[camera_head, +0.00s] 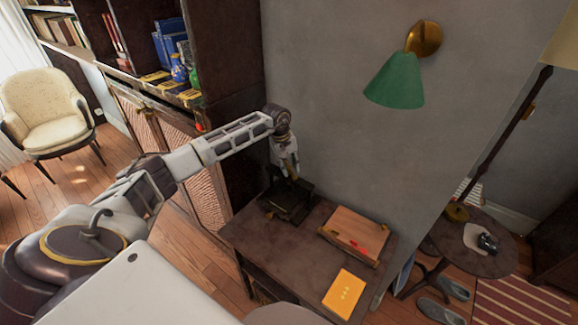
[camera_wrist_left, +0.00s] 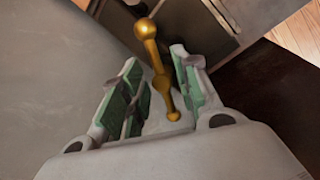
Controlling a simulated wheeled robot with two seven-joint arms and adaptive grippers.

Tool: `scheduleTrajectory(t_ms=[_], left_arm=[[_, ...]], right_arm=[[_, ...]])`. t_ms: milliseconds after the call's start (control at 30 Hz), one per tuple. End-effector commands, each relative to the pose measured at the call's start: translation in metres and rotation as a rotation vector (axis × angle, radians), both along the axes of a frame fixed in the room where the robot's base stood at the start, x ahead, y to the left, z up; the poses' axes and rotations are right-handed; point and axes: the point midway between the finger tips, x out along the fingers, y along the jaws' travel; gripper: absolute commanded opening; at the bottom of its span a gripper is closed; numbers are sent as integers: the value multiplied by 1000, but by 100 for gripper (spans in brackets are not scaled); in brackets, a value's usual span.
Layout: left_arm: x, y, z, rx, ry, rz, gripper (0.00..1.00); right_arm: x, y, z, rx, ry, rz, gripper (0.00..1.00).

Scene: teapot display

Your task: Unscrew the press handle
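The dark press (camera_head: 288,204) stands at the back left of the desk, against the wall. Its brass handle (camera_wrist_left: 162,84) shows in the wrist view as a slim rod with a round knob at its far end. My left gripper (camera_head: 290,174) points down just above the press. In the wrist view the green-padded fingers of the left gripper (camera_wrist_left: 156,62) stand apart, one on each side of the handle. Narrow gaps seem to show beside the rod, so I see no clear grip on it. My right gripper is not in view.
The desk (camera_head: 290,248) also holds a wooden writing box (camera_head: 354,233) and a yellow book (camera_head: 343,293). A bookcase (camera_head: 226,60) stands left of the desk. A green wall lamp (camera_head: 397,82) hangs above. A small round table (camera_head: 478,238) stands at the right.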

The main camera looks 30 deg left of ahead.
Motion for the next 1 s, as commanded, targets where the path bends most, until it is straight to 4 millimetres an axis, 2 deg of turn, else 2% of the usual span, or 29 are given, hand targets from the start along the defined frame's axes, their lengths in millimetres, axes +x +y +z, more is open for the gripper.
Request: scheduleTrajectory(t_ms=[67, 333, 667, 1000], left_arm=[[0, 0, 0, 0, 0, 0, 32], [0, 0, 0, 0, 0, 0, 0], [0, 0, 0, 0, 0, 20, 0], [1, -1, 0, 0, -2, 138, 0]], right_arm=[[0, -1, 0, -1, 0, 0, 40], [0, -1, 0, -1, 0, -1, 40], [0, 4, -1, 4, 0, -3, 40], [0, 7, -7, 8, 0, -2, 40]])
